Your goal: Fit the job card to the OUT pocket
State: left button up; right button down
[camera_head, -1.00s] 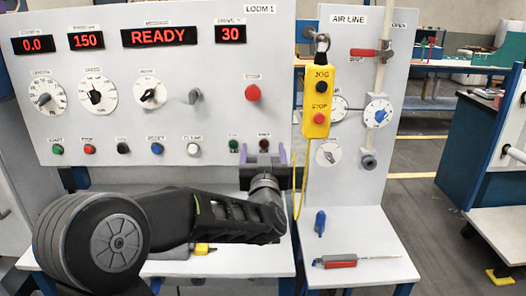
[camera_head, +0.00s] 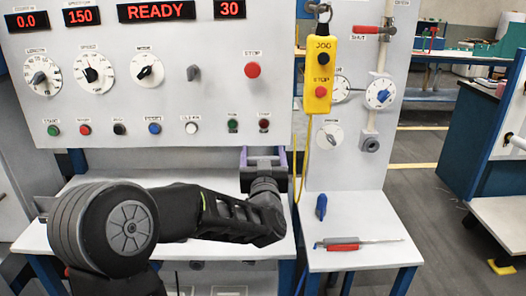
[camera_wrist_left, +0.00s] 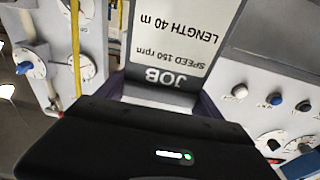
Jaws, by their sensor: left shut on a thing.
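My left gripper (camera_head: 264,158) is in front of the lower right part of the loom panel, above the white table. Its purple fingers point away from me. In the left wrist view the job card (camera_wrist_left: 178,45) is a white card with a grey JOB band, held between the fingers of my left gripper (camera_wrist_left: 160,90). Its print, SPEED 150 rpm and LENGTH 40 m, shows upside down. The card cannot be made out in the head view. I cannot identify the OUT pocket in any view. My right gripper is not in view.
The loom panel (camera_head: 110,105) has displays, dials and buttons. A yellow JOG/STOP pendant (camera_head: 320,73) hangs to its right. A blue object (camera_head: 321,206) and a red-handled tool (camera_head: 345,244) lie on the side shelf (camera_head: 375,220). The white table (camera_head: 115,175) has bare space behind my arm.

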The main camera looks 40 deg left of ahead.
pick_arm(q)
jog(key=shift+r, duration=0.2)
dwell(0.4)
jog(key=shift+f+b, duration=0.25)
jog(key=shift+b, duration=0.15)
jog(key=shift+f+b, duration=0.75)
jog(key=shift+b, duration=0.05)
jog(key=shift+f, duration=0.2)
jog(key=shift+f+b, duration=2.25)
jog(key=shift+b, duration=0.15)
jog(key=o, duration=1.6)
jog(key=shift+s, duration=0.1)
jog(key=v, duration=0.7)
jog(key=shift+s+d+b, duration=0.25)
jog(key=shift+s+b, duration=0.05)
